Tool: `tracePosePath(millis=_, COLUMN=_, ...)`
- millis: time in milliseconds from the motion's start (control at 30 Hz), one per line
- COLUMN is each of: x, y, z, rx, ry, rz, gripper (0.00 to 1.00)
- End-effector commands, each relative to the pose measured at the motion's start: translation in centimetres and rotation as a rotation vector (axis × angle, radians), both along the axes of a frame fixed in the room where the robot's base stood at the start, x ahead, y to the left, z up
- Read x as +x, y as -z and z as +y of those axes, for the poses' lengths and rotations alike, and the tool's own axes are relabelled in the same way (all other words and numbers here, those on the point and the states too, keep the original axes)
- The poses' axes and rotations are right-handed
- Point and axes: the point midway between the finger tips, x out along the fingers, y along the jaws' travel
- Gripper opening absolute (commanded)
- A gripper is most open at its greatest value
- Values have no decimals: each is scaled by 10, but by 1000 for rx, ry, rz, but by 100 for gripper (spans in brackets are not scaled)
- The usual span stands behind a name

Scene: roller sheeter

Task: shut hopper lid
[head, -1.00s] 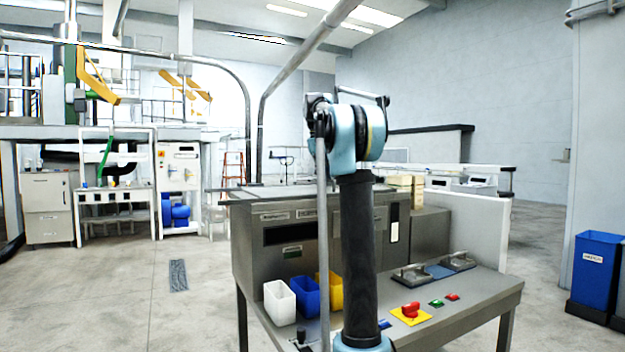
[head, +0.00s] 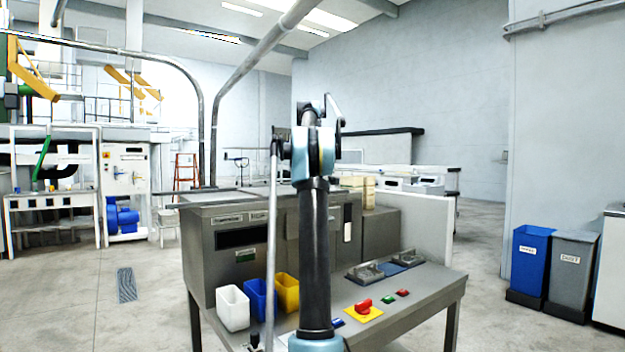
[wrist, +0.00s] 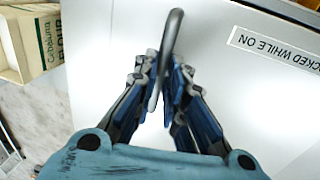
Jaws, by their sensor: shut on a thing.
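In the wrist view, my gripper (wrist: 163,78) is shut on a dark curved handle (wrist: 175,22). The handle stands over a pale flat panel (wrist: 95,60), which looks like the hopper lid. A label reading "...CKED WHILE ON" (wrist: 275,52) is on the panel, upside down in the picture. In the head view, my arm rises in front of the grey machine (head: 215,265). My gripper and the held handle cannot be made out there, and I cannot tell the lid's angle.
White (head: 232,308), blue (head: 262,300) and yellow (head: 287,291) tubs stand at the machine's front left. A red knob on a yellow plate (head: 364,308) is on the bench. A blue bin (head: 530,258) and grey bin (head: 573,265) stand right. A lettered box (wrist: 32,45) is upper left in the wrist view.

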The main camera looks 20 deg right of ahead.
Motion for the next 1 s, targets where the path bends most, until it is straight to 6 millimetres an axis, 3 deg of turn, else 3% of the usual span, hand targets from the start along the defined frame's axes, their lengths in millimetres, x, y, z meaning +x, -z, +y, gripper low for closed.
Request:
tracePosePath(millis=233, x=2, y=-1, z=-6, rx=-10, ry=2, rz=-7, gripper=0)
tracePosePath(millis=300, x=2, y=-1, z=-6, rx=-11, ry=2, rz=-8, gripper=23)
tracePosePath(millis=367, x=2, y=-1, z=-6, rx=-10, ry=2, rz=-8, gripper=31)
tracePosePath(millis=767, x=1, y=-5, z=-3, rx=-7, ry=1, rz=-5, gripper=31)
tracePosePath(millis=1000, x=0, y=-31, z=3, rx=-7, ry=1, rz=-5, gripper=31)
